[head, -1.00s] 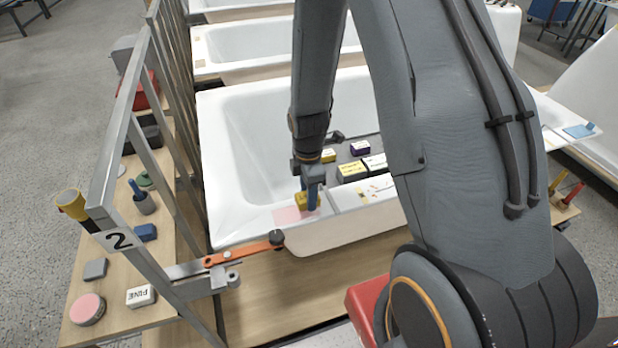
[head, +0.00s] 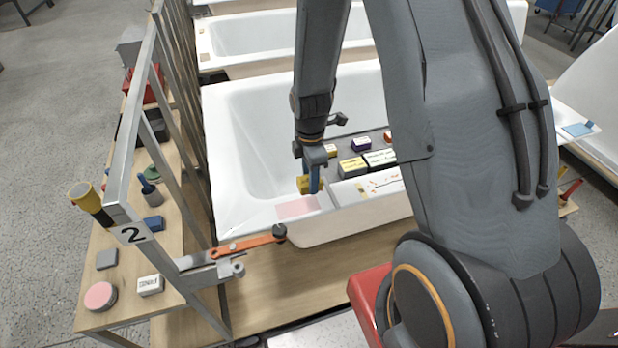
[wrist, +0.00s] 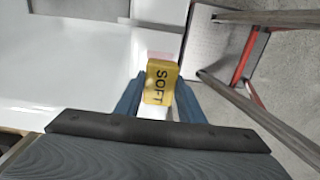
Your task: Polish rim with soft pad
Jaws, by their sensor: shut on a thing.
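My gripper (head: 313,184) is shut on the yellow soft pad (head: 304,185). In the wrist view the pad (wrist: 162,82) sits between the two blue fingers, its SOFT label facing the camera. A pink patch (head: 297,208) marks the near rim of the white bathtub shell (head: 240,110). The pad is just behind the patch in the head view, over the inner side of the rim. In the wrist view a strip of the pink patch (wrist: 165,55) shows past the pad. I cannot tell whether the pad touches the rim.
A metal rail frame with a "2" plate (head: 133,233) stands along the left. An orange clamp arm (head: 250,243) reaches to the near corner. Several labelled blocks (head: 353,167) lie on a grey tray in the tub. A wooden shelf at left holds a round pink pad (head: 100,296).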

